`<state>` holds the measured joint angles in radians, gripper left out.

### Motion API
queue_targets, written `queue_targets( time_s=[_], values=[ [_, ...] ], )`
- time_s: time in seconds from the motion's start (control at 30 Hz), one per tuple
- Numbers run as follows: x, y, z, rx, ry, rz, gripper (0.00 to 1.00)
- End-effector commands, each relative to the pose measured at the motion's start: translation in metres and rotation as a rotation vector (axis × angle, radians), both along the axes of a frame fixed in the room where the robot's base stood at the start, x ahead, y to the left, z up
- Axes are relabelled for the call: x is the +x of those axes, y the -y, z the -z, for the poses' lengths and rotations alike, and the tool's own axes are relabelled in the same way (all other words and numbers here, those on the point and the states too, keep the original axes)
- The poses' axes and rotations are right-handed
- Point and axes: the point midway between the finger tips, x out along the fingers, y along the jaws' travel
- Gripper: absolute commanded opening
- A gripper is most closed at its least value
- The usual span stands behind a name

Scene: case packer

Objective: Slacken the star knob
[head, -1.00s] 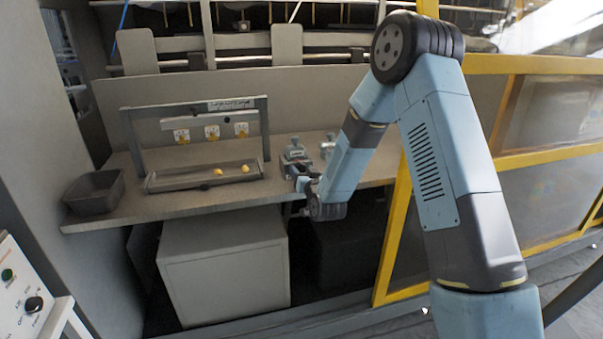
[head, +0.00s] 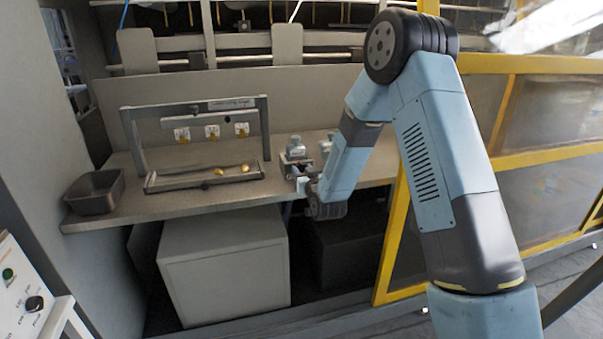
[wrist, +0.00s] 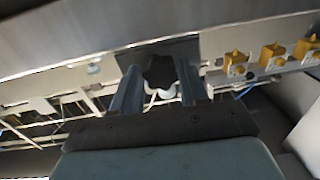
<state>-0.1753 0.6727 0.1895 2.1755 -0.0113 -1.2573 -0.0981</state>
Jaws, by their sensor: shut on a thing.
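The star knob (wrist: 160,72) shows in the wrist view as a dark, lobed shape between the two grey fingers of my gripper (wrist: 158,88). My gripper is shut on it. In the head view my gripper (head: 304,185) is at the front edge of the bench, by a small grey fixture (head: 297,153). The knob itself cannot be made out there, as my gripper and wrist cover that spot. How loose or tight the knob is cannot be seen.
A dark bin (head: 94,192) stands at the bench's left end. A frame (head: 133,147) with three yellow-marked tags stands over a shallow tray (head: 165,187) holding small yellow pieces. A yellow guard post (head: 393,240) rises right of the bench.

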Motion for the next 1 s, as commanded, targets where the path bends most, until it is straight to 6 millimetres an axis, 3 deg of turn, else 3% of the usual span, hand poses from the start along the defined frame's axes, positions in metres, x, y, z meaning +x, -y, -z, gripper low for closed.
queue_targets(
  time_s=[1.0],
  values=[
    [-0.0020, -0.0044, -0.0007, -0.918, 0.265, -0.006, 0.13]
  ],
)
